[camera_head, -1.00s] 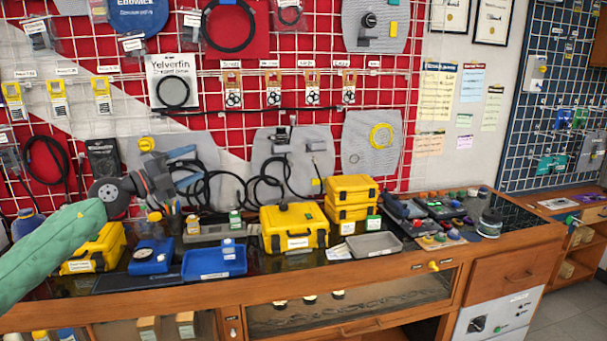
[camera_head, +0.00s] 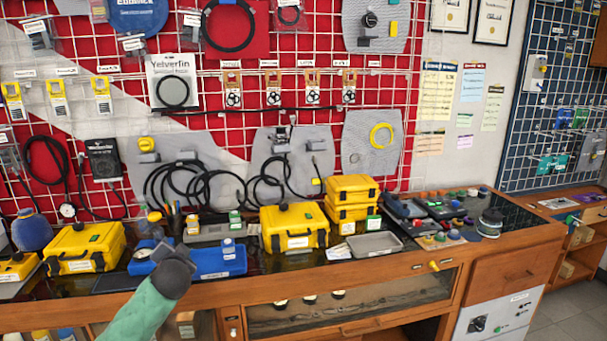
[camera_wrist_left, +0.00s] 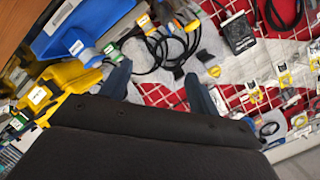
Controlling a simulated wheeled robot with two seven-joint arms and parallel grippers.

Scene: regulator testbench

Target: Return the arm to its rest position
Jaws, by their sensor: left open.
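My left arm (camera_head: 138,312), in a green sleeve, comes up from the bottom edge of the head view. Its dark wrist hides most of my left gripper (camera_head: 160,252), in front of the blue trays on the bench. In the left wrist view my left gripper (camera_wrist_left: 158,78) shows two blue-grey fingers spread apart with nothing between them. Beyond the fingers are the wall grid and hanging black cables (camera_wrist_left: 172,45). My right gripper is in neither view.
A wooden bench (camera_head: 395,275) carries a blue tray (camera_head: 220,262), a left yellow case (camera_head: 85,248), a middle yellow case (camera_head: 295,228) and stacked yellow cases (camera_head: 350,195). A shallow grey tray (camera_head: 373,244) stands to the right. Open room lies before the bench's front edge.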

